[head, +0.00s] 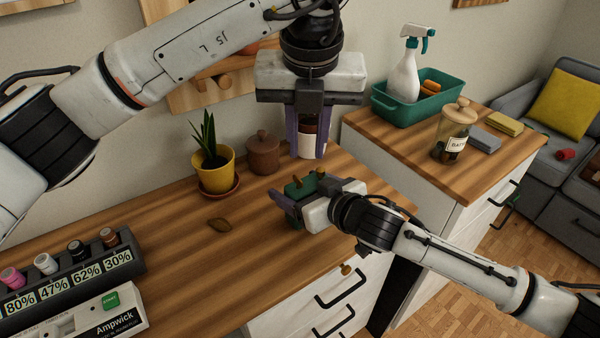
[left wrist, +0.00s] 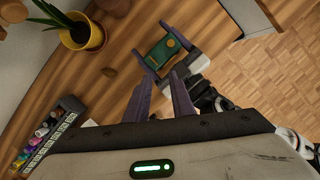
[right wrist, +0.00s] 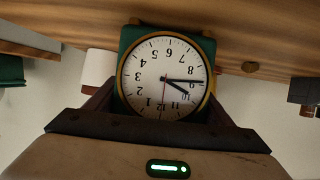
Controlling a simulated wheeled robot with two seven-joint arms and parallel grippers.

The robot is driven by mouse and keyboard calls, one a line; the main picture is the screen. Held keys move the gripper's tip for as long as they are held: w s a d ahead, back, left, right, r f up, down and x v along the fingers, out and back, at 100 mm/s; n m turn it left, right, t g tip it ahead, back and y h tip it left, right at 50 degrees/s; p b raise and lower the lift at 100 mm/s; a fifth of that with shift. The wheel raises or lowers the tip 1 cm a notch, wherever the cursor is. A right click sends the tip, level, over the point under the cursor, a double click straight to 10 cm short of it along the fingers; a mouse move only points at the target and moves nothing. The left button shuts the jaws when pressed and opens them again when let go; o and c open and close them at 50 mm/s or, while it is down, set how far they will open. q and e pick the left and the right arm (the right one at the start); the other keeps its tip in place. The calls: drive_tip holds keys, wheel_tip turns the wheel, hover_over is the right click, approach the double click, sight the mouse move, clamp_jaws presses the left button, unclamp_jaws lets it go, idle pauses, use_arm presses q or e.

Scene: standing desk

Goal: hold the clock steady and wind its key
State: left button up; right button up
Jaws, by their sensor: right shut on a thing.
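The clock (right wrist: 163,78) is a green box with a brass ring and a white face, which appears upside down in the right wrist view. My right gripper (head: 296,198) is shut on the clock by its sides; the green body (head: 301,187) shows between the fingers in the head view. In the left wrist view, the clock's green body (left wrist: 160,54) carries a small brass part (left wrist: 171,43); I cannot tell for sure that it is the key. My left gripper (head: 308,150) points down above the clock, open and apart from it. It also shows in the left wrist view (left wrist: 163,85).
A white container (head: 312,146) shows behind my left fingers. A potted plant (head: 213,165) and wooden jar (head: 263,152) stand by the wall. A battery rack (head: 70,270) and white device (head: 85,318) lie front left.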

sight(298, 178)
use_arm(q)
drive_tip(key=w+f+n+y, duration=0.1)
drive_tip(key=f+n, duration=0.1)
drive_tip(key=f, duration=0.1)
drive_tip(key=w+f+n, duration=0.1)
drive_tip(key=f+n, duration=0.1)
drive_tip(key=f, duration=0.1)
drive_tip(key=w+a+f+n+t+y, duration=0.1)
drive_tip(key=f+n, duration=0.2)
drive_tip(key=shift+w+a+f+y, duration=0.1)
drive_tip(key=shift+w+f+y, duration=0.1)
drive_tip(key=shift+f+y, duration=0.15)
idle(0.3)
clamp_jaws()
